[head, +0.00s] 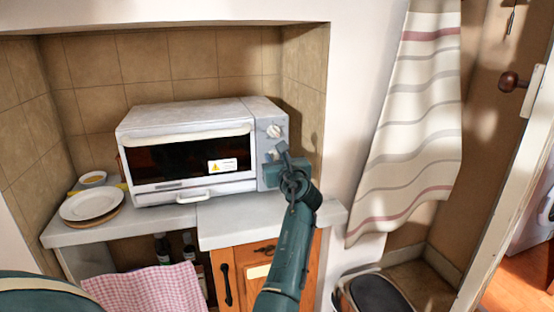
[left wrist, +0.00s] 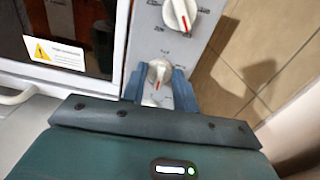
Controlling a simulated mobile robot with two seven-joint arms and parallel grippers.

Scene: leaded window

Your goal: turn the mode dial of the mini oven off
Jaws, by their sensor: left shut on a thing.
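The mini oven (head: 190,150) is silver-white with a dark glass door and stands on the counter in the alcove. Its right-hand panel has an upper dial (head: 273,131), also in the left wrist view (left wrist: 180,13), and a lower dial (left wrist: 160,72), which I take to be the mode dial. The markings are too small to read surely. My left gripper (head: 280,157) is at the lower dial, its fingers (left wrist: 159,84) shut on either side of the knob. The knob's red mark points toward the gripper, downward in the wrist view. My right gripper is not in view.
White plates (head: 90,204) and a small bowl (head: 93,179) sit on the counter left of the oven. A striped curtain (head: 410,125) hangs at right. A bin (head: 374,292) stands below.

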